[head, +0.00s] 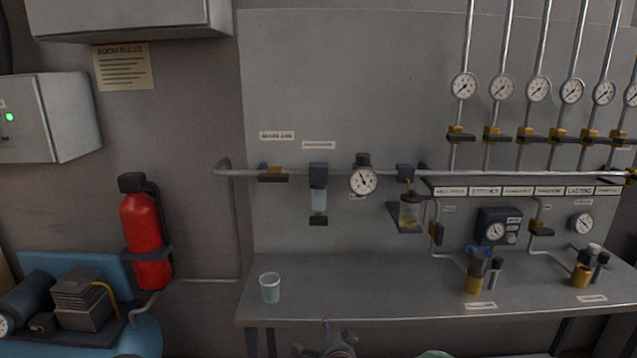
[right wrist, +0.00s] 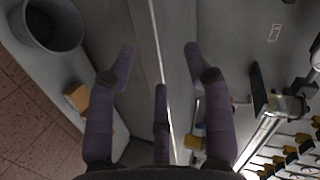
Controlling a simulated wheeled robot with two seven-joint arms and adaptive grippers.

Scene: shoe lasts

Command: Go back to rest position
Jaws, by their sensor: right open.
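My right gripper (head: 328,344) shows only in part at the bottom edge of the head view, in front of the grey workbench (head: 365,285). In the right wrist view, the right gripper (right wrist: 160,72) has purple, dark-jointed fingers spread wide. Nothing is between them. A third finger stands in the middle, lower down. A pale edge runs behind the fingers. My left gripper is not in view.
A light blue cup (head: 270,288) stands near the bench's left end. Brass-coloured fittings (head: 475,277) stand on its right half. Pipes and gauges (head: 363,181) line the back panel. A red extinguisher (head: 146,238) and a blue compressor (head: 75,310) are left. The bench middle is clear.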

